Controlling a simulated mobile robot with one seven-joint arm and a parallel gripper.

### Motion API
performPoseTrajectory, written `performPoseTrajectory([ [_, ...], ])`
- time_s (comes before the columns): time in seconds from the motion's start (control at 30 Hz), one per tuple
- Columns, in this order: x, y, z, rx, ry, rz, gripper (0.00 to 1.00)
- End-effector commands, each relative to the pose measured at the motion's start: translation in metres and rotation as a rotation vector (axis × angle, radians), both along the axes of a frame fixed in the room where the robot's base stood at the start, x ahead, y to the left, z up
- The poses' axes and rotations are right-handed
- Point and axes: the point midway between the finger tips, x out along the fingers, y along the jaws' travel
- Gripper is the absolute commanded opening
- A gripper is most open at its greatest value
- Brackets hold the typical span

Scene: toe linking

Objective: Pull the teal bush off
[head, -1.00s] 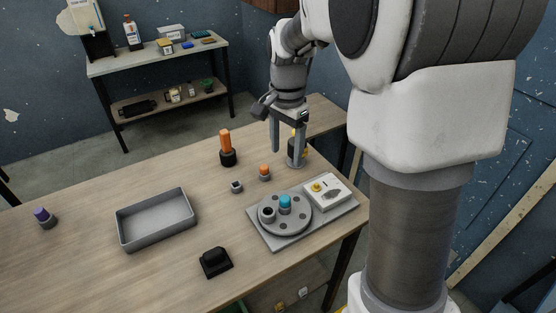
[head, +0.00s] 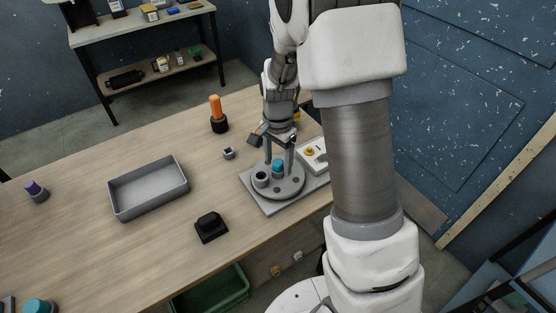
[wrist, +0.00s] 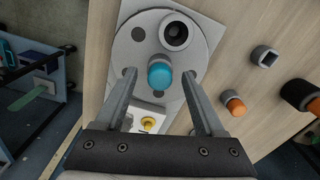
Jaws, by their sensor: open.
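The teal bush (head: 277,165) stands on the round grey turntable (head: 291,189) of the fixture, beside a grey ring-shaped piece (head: 261,179). In the wrist view the teal bush (wrist: 160,73) shows just beyond and between my fingertips, and the grey ring piece (wrist: 175,33) lies past it. My gripper (head: 279,154) is open, pointing down over the turntable, one finger on each side of the bush. In the wrist view my gripper (wrist: 158,75) holds nothing. I cannot tell whether the fingers reach down to the bush's height.
A white box with a yellow button (head: 314,154) sits close on the right of the turntable. A grey tray (head: 149,188), a black block (head: 211,227) and an orange-handled tool (head: 218,113) stand on the table. An orange-topped piece (wrist: 234,104) is near the right finger.

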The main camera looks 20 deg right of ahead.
Motion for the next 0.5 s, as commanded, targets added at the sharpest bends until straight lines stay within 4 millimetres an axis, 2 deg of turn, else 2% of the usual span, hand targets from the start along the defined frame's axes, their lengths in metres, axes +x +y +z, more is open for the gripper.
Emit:
performPoseTrajectory([
  [0.3, -0.0001, 0.0000, -0.0025, 0.000, 0.000, 0.000, 0.71],
  [0.5, -0.0001, 0.0000, -0.0024, 0.000, 0.000, 0.000, 0.35],
])
